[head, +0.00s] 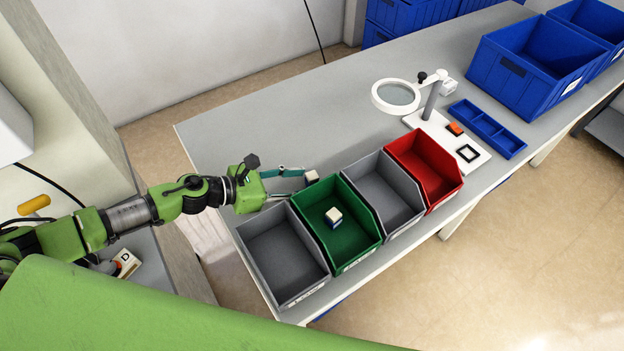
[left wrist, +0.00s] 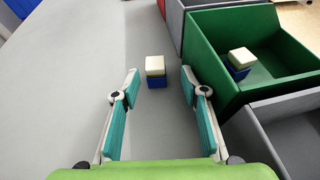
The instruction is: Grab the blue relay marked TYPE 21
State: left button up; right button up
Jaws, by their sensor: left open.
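A small relay with a cream top and blue lower part (left wrist: 155,82) stands upright on the grey table, outside the bins; it also shows in the head view (head: 312,177). A second relay, similar in cream and blue (head: 333,215), sits inside the green bin (head: 362,247); it also shows in the left wrist view (left wrist: 239,64). No marking is legible on either. My left gripper (head: 297,182) is open, its teal fingers low over the table behind the bins. In the left wrist view the table relay appears between the fingertips (left wrist: 160,78), untouched. My right gripper is not in view.
Grey bins (head: 275,262) (head: 375,190) flank the green bin, with a red bin (head: 430,165) beyond. A magnifier (head: 397,95) stands on a white base holding an orange piece (head: 455,128). A blue tray (head: 487,128) and blue crates (head: 530,70) lie farther right.

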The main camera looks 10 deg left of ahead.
aim_at(307, 179)
pick_arm(q)
jog(key=x, duration=0.4)
jog(key=shift+w+d, duration=0.1)
jog(key=shift+w, duration=0.4)
grip_shut()
